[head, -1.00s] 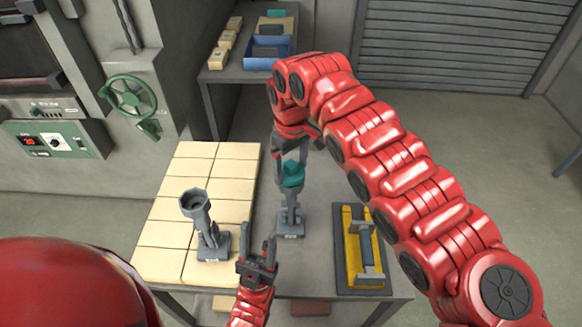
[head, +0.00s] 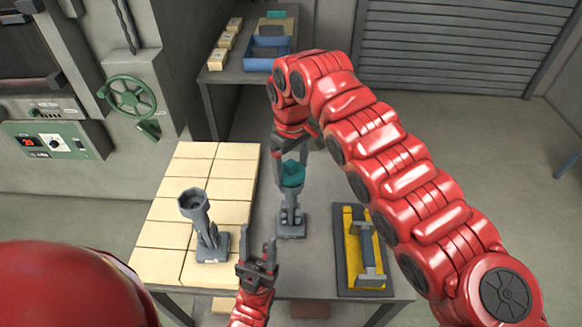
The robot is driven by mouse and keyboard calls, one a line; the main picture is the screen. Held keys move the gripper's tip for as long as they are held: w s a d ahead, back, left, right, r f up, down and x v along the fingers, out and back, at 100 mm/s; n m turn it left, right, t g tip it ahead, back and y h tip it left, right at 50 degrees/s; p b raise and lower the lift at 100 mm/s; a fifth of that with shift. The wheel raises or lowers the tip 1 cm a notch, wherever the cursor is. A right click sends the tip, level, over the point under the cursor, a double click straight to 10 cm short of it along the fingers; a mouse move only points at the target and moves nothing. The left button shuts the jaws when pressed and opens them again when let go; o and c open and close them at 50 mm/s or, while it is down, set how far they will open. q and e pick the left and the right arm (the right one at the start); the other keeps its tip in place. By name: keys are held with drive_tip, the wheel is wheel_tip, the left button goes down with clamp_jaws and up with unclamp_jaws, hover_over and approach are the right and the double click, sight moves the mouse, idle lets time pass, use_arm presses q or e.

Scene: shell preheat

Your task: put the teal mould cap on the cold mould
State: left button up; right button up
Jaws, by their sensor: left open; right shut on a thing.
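The teal mould cap (head: 292,175) is at the top of a grey mould (head: 290,218) that stands upright on the grey table. I cannot tell whether the cap is fully seated or just above the rim. My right gripper (head: 291,157) comes down from above and is shut on the cap; its own arm partly hides its fingers. A second grey mould (head: 206,225), with an open cup-like top, stands on the pale tiles to the left. Nothing visible marks either mould as cold. My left gripper (head: 262,248) is open and empty, low, between the two moulds.
Pale tiles (head: 168,232) cover the table's left part. A yellow and grey fixture (head: 354,250) stands at the table's right. Behind, a shelf holds a blue bin (head: 268,62) and pale blocks. A furnace panel (head: 50,140) and green handwheel (head: 132,95) are at the left.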

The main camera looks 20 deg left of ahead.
sight(291, 163)
drive_tip(key=shift+f+b, duration=0.4)
drive_tip(key=shift+f, duration=0.15)
idle(0.4)
drive_tip(key=o, duration=1.1)
drive_tip(key=shift+c, duration=0.2)
drive_tip(key=shift+r+p, duration=1)
drive_tip(key=shift+r, duration=1.8)
drive_tip(key=shift+r+p, duration=1.4)
drive_tip(key=shift+r, duration=1.35)
drive_tip(key=shift+f, duration=0.1)
